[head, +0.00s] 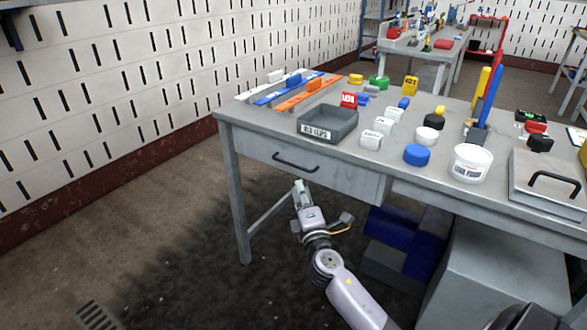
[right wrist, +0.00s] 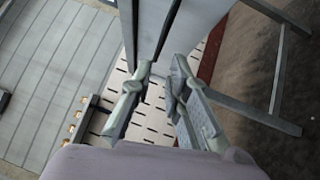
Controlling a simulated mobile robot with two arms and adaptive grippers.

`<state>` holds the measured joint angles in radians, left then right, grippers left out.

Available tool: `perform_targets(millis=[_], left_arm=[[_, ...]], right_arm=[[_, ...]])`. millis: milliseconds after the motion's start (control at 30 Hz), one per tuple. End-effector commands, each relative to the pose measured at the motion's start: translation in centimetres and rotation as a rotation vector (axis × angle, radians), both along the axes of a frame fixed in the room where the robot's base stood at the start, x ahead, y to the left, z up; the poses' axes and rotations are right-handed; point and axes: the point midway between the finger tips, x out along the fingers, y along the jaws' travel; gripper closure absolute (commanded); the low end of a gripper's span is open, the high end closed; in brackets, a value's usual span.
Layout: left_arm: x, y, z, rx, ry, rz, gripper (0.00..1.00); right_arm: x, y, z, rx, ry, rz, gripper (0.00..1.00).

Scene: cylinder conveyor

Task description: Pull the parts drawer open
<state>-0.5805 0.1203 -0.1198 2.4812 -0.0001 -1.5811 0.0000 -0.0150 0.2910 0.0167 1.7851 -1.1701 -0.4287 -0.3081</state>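The parts drawer (head: 342,181) is in the front of the grey workbench, under the top, and looks shut. Its dark bar handle (head: 295,163) is on the left part of the drawer front. My right gripper (head: 301,187) points up, just below and in front of the handle, and appears apart from it. In the right wrist view its two fingers (right wrist: 157,88) are spread with a gap between them and nothing held. Grey bench panels show beyond the fingers there; I cannot make out the handle in that view. My left gripper is not in view.
On the bench top (head: 260,116) stand a grey bin (head: 328,125), a white tub (head: 471,163), a blue cylinder (head: 417,155) and several small parts. A bench leg (head: 236,190) is left of my gripper. A blue object (head: 408,235) is under the bench. Floor in front is clear.

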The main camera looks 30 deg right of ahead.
Motion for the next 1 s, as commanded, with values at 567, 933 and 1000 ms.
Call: perform_targets(millis=[567, 933, 1000], left_arm=[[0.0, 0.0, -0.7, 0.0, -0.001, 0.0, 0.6], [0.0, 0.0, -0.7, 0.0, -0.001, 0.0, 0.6], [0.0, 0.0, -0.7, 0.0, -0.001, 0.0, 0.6]], right_arm=[[8.6, -3.5, 1.2, 0.001, 0.001, 0.0, 0.84], [8.9, -3.6, 1.2, 0.002, 0.001, 0.0, 0.86], [8.9, -3.6, 1.2, 0.002, 0.001, 0.0, 0.91]])
